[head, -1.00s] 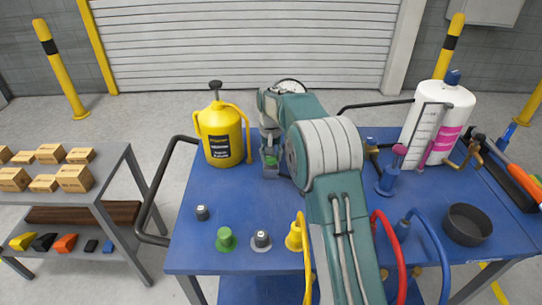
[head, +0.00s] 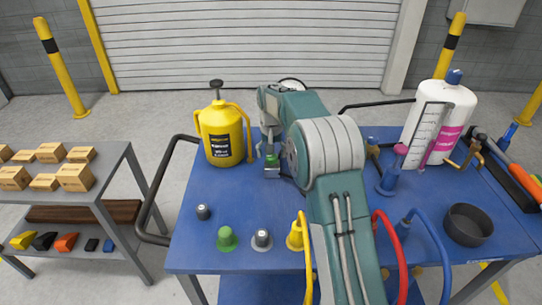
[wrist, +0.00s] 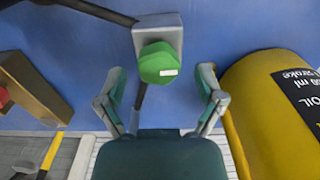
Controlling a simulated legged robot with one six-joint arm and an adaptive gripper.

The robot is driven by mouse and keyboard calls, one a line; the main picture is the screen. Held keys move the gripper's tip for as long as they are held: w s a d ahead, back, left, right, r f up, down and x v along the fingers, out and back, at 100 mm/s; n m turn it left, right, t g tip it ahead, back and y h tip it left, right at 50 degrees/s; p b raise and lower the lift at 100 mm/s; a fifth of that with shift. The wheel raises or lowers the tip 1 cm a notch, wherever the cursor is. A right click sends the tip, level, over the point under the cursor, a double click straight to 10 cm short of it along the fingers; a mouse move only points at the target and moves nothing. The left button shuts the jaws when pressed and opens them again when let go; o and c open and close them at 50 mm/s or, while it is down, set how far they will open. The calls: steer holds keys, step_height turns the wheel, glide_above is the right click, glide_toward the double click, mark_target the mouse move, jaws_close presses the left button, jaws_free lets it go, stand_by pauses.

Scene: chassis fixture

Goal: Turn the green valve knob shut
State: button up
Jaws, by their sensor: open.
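The green valve knob (wrist: 158,62) is faceted, with a small white mark, and sits on a grey block (wrist: 158,24) with dark pipes at it. In the head view the knob (head: 271,160) is small, on the blue table just left of my arm. My gripper (wrist: 163,76) is open in the wrist view, one finger on each side of the knob's lower part. Blue gaps show between the fingers and the knob, and I see no contact. In the head view the fingers are too small or hidden to make out.
A yellow oil can (head: 221,135) stands left of the knob; it is close beside the right finger in the wrist view (wrist: 270,110). A white bottle (head: 440,120) and a black bowl (head: 468,224) are at right. A green cap (head: 226,238) sits on the front of the blue table (head: 205,190).

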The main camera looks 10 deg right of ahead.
mark_target(271, 156)
step_height(271, 156, up, 11)
stand_by(0.3)
steer(key=shift+r, duration=0.1)
steer(key=s+r+n+t, duration=0.1)
steer(key=s+r, duration=0.4)
steer(key=s, duration=0.4)
steer(key=s+r+t, duration=0.2)
steer(key=s+r, duration=0.3)
steer(key=s, duration=0.4)
steer(key=s+f+t, duration=0.1)
steer(key=s+f, duration=0.2)
steer(key=s, duration=0.7)
steer(key=s+f+n+t, duration=0.1)
steer(key=s+f, duration=0.3)
steer(key=s, duration=0.7)
steer(key=shift+t, duration=0.3)
